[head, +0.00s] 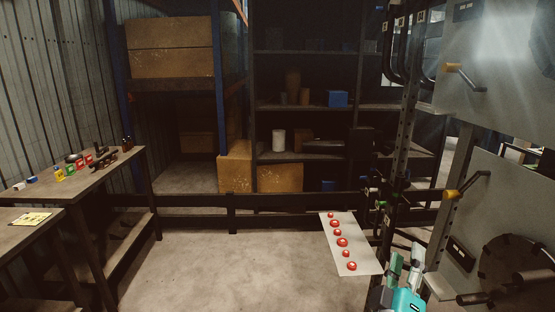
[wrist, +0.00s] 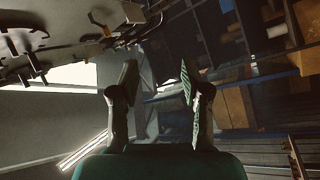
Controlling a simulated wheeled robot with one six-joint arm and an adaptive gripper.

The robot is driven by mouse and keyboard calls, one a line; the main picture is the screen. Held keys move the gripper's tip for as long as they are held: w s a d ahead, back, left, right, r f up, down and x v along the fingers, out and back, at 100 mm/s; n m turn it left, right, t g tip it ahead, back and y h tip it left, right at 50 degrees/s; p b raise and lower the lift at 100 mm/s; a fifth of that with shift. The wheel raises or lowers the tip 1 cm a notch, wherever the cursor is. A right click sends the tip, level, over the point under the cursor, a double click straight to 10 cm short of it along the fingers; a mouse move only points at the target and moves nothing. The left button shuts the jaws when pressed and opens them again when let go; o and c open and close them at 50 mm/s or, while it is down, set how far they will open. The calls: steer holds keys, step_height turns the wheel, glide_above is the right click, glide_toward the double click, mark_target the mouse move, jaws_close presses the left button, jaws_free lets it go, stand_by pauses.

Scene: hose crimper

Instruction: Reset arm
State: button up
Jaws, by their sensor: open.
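My gripper (head: 406,259) shows at the lower right of the head view, a teal body with two pale green fingers pointing up. In the wrist view my gripper (wrist: 158,78) is open, with a clear gap between the fingers and nothing held. In the head view it is just right of a white panel with several red buttons (head: 327,238). The grey crimper machine (head: 510,195) fills the right side, with handles and a round part low down. I cannot tell how far the gripper is from the machine.
A dark post with hoses (head: 398,130) stands close above my gripper. Workbenches (head: 95,187) with small coloured items are at the left. Shelves (head: 305,106) with boxes stand at the back, behind a dark low rail (head: 270,201). The middle floor (head: 230,265) is clear.

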steer(key=s+a+f+n+g+y, duration=0.15)
steer(key=s+f+y, duration=0.25)
steer(key=s+f, duration=0.6)
steer(key=s+a+f+y, duration=0.3)
steer(key=s+f+y, duration=0.25)
steer(key=f, duration=0.75)
steer(key=s+f+m+g, duration=0.1)
steer(key=s+f+m, duration=0.1)
steer(key=s, duration=1.1)
steer(key=s+a+f+m+g, duration=0.1)
steer(key=s+m, duration=0.4)
steer(key=s, duration=0.8)
steer(key=shift+s+a+f+y, duration=0.15)
steer(key=shift+s+f+y, duration=0.15)
steer(key=shift+f+y, duration=0.25)
steer(key=shift+f+g, duration=0.1)
steer(key=shift+g, duration=0.15)
steer(key=shift+c, duration=0.2)
